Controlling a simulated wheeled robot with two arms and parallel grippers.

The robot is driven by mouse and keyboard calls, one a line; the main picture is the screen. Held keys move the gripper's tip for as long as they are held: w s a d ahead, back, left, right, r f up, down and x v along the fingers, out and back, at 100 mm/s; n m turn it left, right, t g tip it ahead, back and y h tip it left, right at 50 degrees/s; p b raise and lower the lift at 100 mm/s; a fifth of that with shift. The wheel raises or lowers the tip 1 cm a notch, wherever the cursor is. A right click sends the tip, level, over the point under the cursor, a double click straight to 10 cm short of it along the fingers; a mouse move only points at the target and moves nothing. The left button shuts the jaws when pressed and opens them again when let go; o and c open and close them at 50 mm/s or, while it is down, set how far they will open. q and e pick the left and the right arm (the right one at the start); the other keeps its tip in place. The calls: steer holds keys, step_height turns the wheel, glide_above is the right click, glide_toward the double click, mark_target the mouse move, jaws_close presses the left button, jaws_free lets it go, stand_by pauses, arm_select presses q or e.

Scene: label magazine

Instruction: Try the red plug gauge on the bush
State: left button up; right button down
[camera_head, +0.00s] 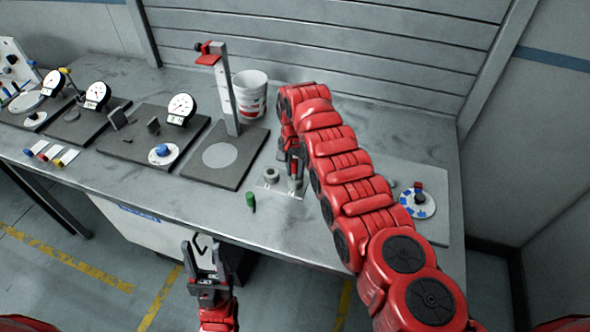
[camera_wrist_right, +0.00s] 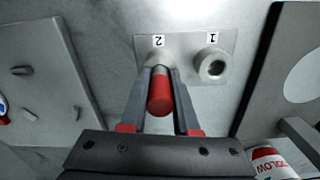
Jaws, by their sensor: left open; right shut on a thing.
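My right gripper (camera_wrist_right: 160,88) is shut on the red plug gauge (camera_wrist_right: 160,98). In the right wrist view the gauge's far end points at the spot labelled 2 on a small light plate (camera_wrist_right: 188,44). The fingers hide most of that spot, so I cannot tell whether the gauge is in a bush there. A grey ring-shaped bush (camera_wrist_right: 212,66) stands beside label 1, clear of the gripper; it also shows in the head view (camera_head: 270,175). In the head view my right gripper (camera_head: 294,178) is low over the plate's right side. My left gripper (camera_head: 204,258) is open and empty, in front of the table edge.
A green plug gauge (camera_head: 250,201) stands left of the plate near the front edge. A height stand (camera_head: 230,105) and a white bucket (camera_head: 249,96) are behind. Dial gauges (camera_head: 181,108) on dark boards fill the left. A grey board (camera_head: 432,180) lies right.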

mark_target(295, 161)
steer(key=shift+r+p, duration=0.55)
steer(key=shift+r, duration=1.9)
